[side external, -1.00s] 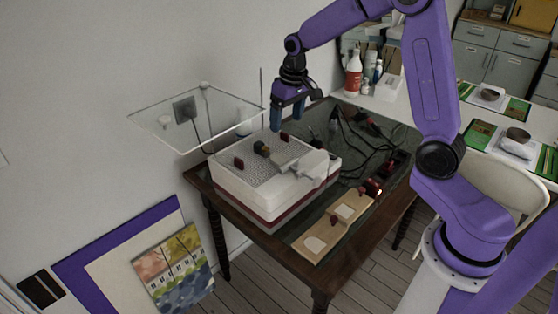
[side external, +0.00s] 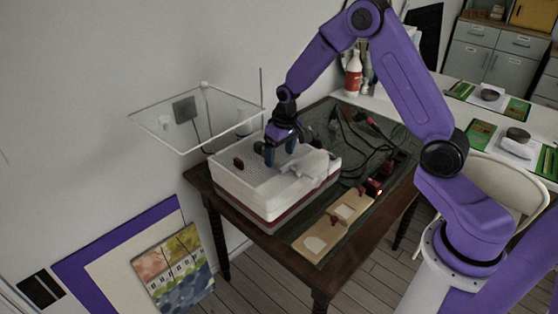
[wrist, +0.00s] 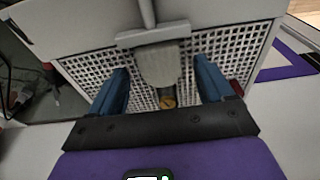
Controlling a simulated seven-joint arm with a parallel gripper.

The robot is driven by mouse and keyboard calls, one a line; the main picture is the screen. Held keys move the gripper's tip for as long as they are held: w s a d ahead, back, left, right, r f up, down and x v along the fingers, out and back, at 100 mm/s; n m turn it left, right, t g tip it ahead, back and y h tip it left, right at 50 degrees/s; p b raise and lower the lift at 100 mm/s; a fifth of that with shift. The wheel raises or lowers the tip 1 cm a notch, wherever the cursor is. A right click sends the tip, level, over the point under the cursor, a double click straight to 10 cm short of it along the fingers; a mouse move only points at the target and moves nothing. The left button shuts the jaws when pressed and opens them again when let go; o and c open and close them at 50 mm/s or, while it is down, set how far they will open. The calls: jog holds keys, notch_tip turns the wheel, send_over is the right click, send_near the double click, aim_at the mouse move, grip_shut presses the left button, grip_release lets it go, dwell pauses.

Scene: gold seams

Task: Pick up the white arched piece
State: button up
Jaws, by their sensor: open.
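A pale, tongue-shaped piece with a rounded end (wrist: 158,66) lies on the perforated top of a white box; it looks like the white arched piece. In the wrist view it sits between the two blue fingers of my gripper (wrist: 161,72), apart from both. A pale bar (wrist: 152,36) crosses its far end. In the side view my gripper (side external: 279,156) is low over the box top (side external: 252,178), fingers down and open. The arm hides part of the piece there. A dark knob with a brass face (wrist: 167,102) lies near its rounded end.
The box stands on a dark wooden table (side external: 287,242). Two wooden boards with pale arch shapes and red knobs (side external: 322,236) lie at its front right. Black cables (side external: 365,150) lie behind. A clear panel (side external: 165,122) is on the left.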

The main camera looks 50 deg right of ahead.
jog(key=shift+f, duration=0.35)
jog(key=c, duration=1.2)
